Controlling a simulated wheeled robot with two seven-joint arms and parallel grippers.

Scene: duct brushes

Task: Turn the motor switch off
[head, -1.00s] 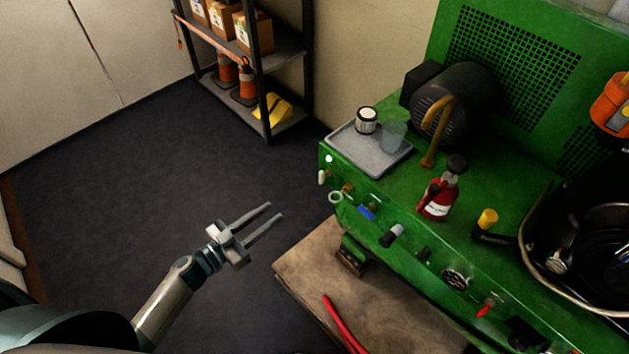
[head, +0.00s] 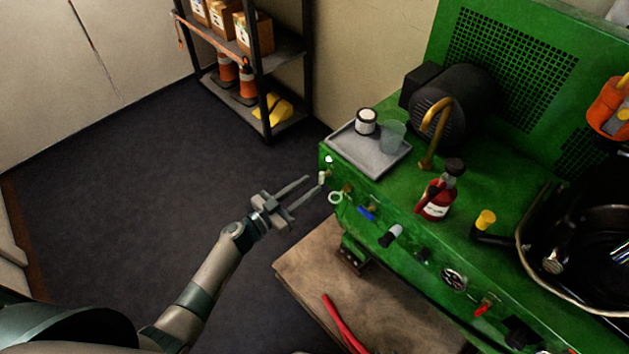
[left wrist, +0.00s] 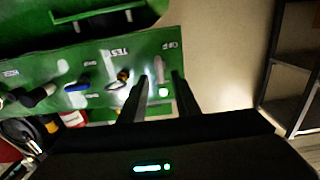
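The green machine's front panel (head: 415,250) carries several switches and knobs. At its left end a small pale lever (head: 322,178) sits below a lit white lamp (head: 328,158). I cannot read which control is labelled as the motor switch. My left gripper (head: 313,186) is open and empty, with its fingers pointing at this left end. In the left wrist view, the pale lever (left wrist: 160,72) appears between the open fingertips (left wrist: 160,82), with the lamp (left wrist: 163,92) close by; contact cannot be told. My right gripper is not in view.
A pale ring (head: 335,197), a blue handle (head: 366,213) and a black-and-white knob (head: 390,235) are along the panel. A grey tray (head: 370,160) and a red bottle (head: 438,195) stand on top. A wooden surface (head: 350,300) lies below. The floor at left is clear.

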